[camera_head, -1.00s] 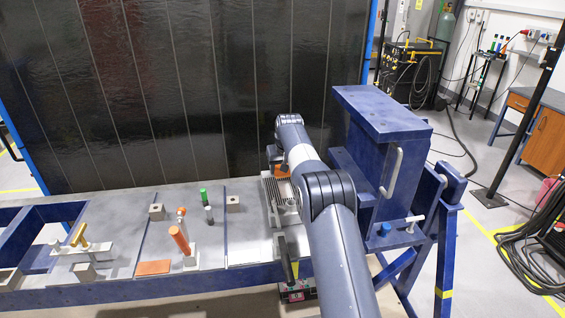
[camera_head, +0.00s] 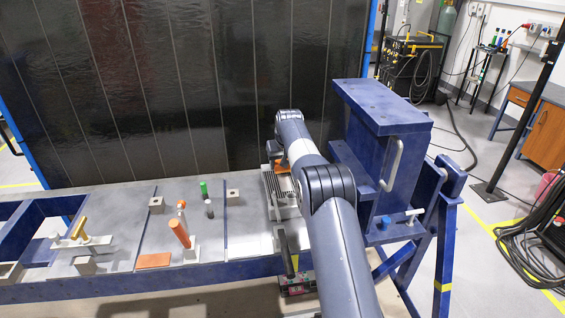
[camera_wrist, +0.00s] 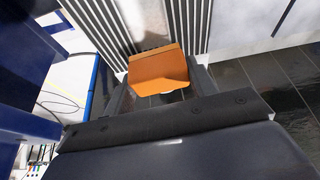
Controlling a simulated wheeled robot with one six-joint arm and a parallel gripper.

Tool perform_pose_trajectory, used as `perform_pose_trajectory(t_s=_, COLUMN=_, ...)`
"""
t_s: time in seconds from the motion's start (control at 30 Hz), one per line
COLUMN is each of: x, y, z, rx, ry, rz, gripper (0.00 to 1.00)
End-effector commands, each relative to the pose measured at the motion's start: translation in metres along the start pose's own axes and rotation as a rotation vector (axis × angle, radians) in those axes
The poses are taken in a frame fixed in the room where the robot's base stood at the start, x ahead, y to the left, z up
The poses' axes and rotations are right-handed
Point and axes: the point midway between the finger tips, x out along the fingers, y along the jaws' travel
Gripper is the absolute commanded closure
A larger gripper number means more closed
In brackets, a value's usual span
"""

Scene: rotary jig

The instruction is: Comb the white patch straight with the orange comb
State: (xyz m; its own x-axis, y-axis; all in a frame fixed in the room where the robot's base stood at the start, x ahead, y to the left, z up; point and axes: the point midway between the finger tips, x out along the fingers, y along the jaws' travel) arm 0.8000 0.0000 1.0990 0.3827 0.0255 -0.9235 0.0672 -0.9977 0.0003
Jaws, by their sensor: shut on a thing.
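The orange comb (camera_wrist: 158,70) is in my gripper (camera_wrist: 162,84), between the two dark fingers in the wrist view. My gripper is shut on it. A little of the comb also shows as orange below my wrist in the head view (camera_head: 283,162). A pale ribbed patch with dark grooves (camera_wrist: 187,22) lies just beyond the comb. It also shows on the bench in the head view (camera_head: 270,190), partly hidden by my arm. The comb's far edge overlaps the ribs in the wrist view; I cannot tell whether it touches them. The comb's teeth are not visible.
A large blue block with a grey handle (camera_head: 390,165) stands close right of my arm. A dark panel (camera_head: 160,90) rises behind the bench. Left on the bench (camera_head: 120,215) are an orange cylinder (camera_head: 180,233), a green peg (camera_head: 203,188) and an orange plate (camera_head: 154,260).

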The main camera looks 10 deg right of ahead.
Motion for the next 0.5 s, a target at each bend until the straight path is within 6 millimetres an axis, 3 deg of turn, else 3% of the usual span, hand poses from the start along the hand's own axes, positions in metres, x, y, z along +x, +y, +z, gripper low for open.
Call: perform_pose_trajectory(t_s=0.5, x=0.0104, y=0.0, z=0.0046, rx=0.0, ry=-0.001, rz=0.0, gripper=0.64)
